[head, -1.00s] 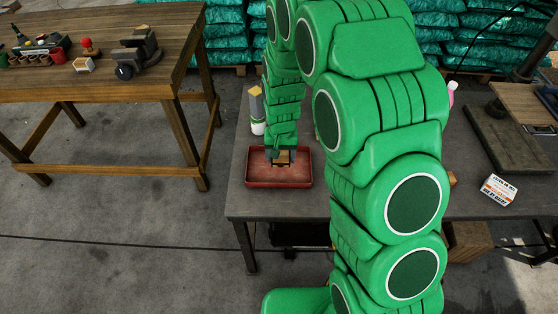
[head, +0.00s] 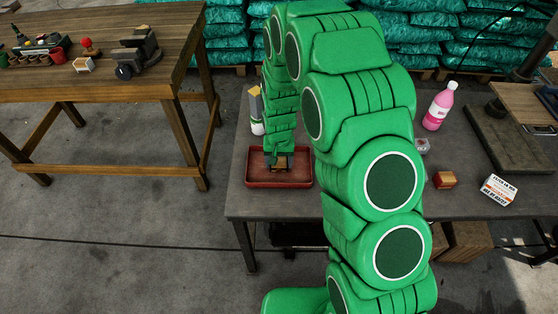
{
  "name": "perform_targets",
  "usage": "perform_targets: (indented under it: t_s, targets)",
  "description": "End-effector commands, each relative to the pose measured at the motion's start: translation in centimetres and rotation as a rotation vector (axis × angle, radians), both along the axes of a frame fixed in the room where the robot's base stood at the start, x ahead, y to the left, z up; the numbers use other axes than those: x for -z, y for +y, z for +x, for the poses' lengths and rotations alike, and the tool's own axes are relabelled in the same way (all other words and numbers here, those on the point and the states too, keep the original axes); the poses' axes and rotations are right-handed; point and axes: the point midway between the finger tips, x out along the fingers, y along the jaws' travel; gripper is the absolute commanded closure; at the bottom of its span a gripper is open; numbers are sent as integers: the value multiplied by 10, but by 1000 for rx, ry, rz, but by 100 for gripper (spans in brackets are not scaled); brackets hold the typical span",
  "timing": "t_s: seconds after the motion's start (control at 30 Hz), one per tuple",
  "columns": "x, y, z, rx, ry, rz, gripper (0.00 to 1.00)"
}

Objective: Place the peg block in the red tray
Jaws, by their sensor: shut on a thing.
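The red tray (head: 258,182) sits on the grey table near its left front corner. My gripper (head: 279,164) points down inside the tray's outline. It is shut on a small brown block, the peg block (head: 280,164), which shows at the fingertips over the tray. I cannot tell whether the block touches the tray floor. My green arm hides part of the table to the right of the tray.
On the grey table (head: 260,208), a grey and white bottle (head: 256,110) stands behind the tray. A pink bottle (head: 439,107), a reddish-brown block (head: 444,180) and a white labelled box (head: 498,190) are at the right. A wooden workbench (head: 100,88) is at the left.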

Motion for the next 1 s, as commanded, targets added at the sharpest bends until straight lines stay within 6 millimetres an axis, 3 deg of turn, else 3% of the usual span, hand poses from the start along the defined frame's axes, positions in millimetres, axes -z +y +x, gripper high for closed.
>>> perform_targets:
  t_s: [0.27, 0.3, 0.47, 1.0]
  targets:
    - [2, 0, 0, 0, 0, 0, 64]
    - [2, 0, 0, -1, 0, 0, 29]
    - [2, 0, 0, 0, 0, 0, 7]
    - [-8, 0, 0, -1, -1, 0, 7]
